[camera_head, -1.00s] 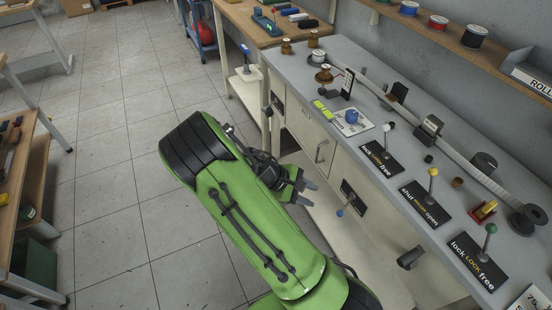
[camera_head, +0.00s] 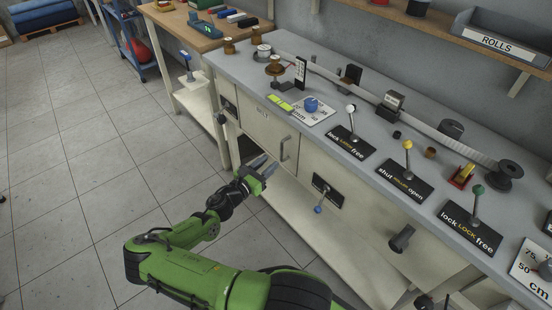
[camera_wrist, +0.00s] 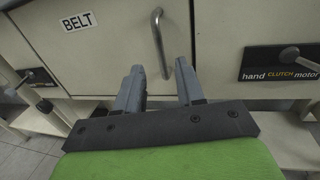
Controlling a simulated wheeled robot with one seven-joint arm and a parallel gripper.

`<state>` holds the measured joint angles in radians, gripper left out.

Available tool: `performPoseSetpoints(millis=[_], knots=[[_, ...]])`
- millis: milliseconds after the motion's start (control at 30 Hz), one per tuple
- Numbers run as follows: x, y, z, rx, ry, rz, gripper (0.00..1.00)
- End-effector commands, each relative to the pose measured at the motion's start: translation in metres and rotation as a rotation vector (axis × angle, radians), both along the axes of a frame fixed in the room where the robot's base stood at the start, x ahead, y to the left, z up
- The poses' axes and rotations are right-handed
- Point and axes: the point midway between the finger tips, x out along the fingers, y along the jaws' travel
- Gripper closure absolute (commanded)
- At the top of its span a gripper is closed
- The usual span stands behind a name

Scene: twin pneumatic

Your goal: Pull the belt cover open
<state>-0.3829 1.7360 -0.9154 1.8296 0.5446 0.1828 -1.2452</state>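The belt cover (camera_head: 264,132) is a cream panel in the bench front with a BELT label (camera_wrist: 77,22) at its upper left in the wrist view. Its metal bar handle (camera_head: 284,148) stands upright near the panel's right edge and also shows in the wrist view (camera_wrist: 159,42). The cover looks shut, level with the panel to its right. My gripper (camera_head: 268,166) is just in front of the handle's lower part. In the wrist view my gripper (camera_wrist: 160,74) is open, with the handle's lower end appearing between the fingertips. I cannot tell whether the fingers reach around it.
A blue-knobbed clutch lever (camera_head: 318,209) on a black plate sits right of the cover; its plate reads hand, CLUTCH, motor. A dark crank grip (camera_head: 401,238) sticks out farther right. Levers, spools and plates stand on the bench top (camera_head: 236,74). The tiled floor (camera_head: 90,190) is open.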

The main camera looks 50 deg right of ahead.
Motion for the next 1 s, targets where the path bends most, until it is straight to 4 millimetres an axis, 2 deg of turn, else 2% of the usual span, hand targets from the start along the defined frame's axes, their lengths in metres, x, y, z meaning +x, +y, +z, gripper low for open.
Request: performPoseSetpoints(millis=[100,200,333,567,800,833,1000], knots=[[-0.002,-0.028,-0.003,0.0,0.0,-0.004,0.62],[-0.002,-0.044,-0.003,0.001,-0.001,-0.003,0.62],[-0.002,-0.054,-0.001,0.002,0.0,-0.001,0.62],[-0.001,-0.055,-0.001,0.002,0.0,0.0,0.62],[-0.002,-0.055,-0.001,0.002,0.0,-0.001,0.97],[-0.002,-0.055,0.0,0.002,0.0,-0.001,1.0],[-0.002,-0.055,-0.001,0.002,-0.001,-0.001,1.0]])
